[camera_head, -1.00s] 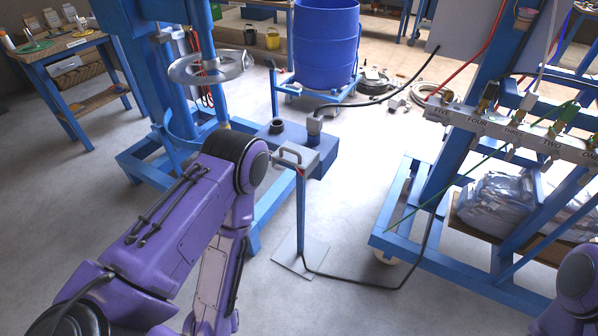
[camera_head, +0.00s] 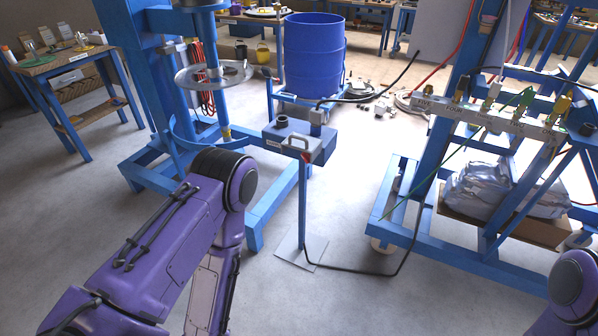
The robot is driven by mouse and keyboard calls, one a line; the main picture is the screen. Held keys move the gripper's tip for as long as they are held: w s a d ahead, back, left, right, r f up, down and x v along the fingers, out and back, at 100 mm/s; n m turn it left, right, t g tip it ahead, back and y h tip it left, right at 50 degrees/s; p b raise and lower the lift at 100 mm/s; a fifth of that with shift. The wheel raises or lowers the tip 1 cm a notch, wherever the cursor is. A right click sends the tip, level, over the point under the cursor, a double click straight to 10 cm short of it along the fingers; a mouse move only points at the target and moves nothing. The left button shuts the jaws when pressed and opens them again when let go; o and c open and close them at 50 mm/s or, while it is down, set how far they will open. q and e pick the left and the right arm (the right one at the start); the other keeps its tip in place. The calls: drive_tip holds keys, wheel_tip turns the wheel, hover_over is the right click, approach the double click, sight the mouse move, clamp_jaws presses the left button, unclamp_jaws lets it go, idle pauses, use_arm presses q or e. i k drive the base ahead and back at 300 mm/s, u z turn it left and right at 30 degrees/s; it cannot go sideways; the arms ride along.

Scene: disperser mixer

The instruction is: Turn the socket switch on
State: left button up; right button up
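A small grey box with a pale handle-like bar (camera_head: 302,143), likely the socket switch, sits on top of a thin blue post (camera_head: 302,195). The post stands upright on a flat square plate on the floor. A black cable runs from the foot of the post to the right. The state of the switch is too small to tell. My purple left arm reaches in from the lower left, its elbow left of the post; its gripper is out of view. Only a piece of my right arm shows at the lower right edge, and its gripper is out of view.
The blue mixer frame (camera_head: 255,240) with a round metal disc (camera_head: 213,76) stands behind and left of the post. A blue barrel (camera_head: 314,55) stands further back. A blue rack (camera_head: 430,258) with a labelled valve bar (camera_head: 490,117) is on the right. Open floor lies in front.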

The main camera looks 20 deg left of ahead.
sight(305, 156)
drive_tip(key=z, duration=0.75)
drive_tip(key=i, duration=0.7)
drive_tip(key=u, duration=1.3)
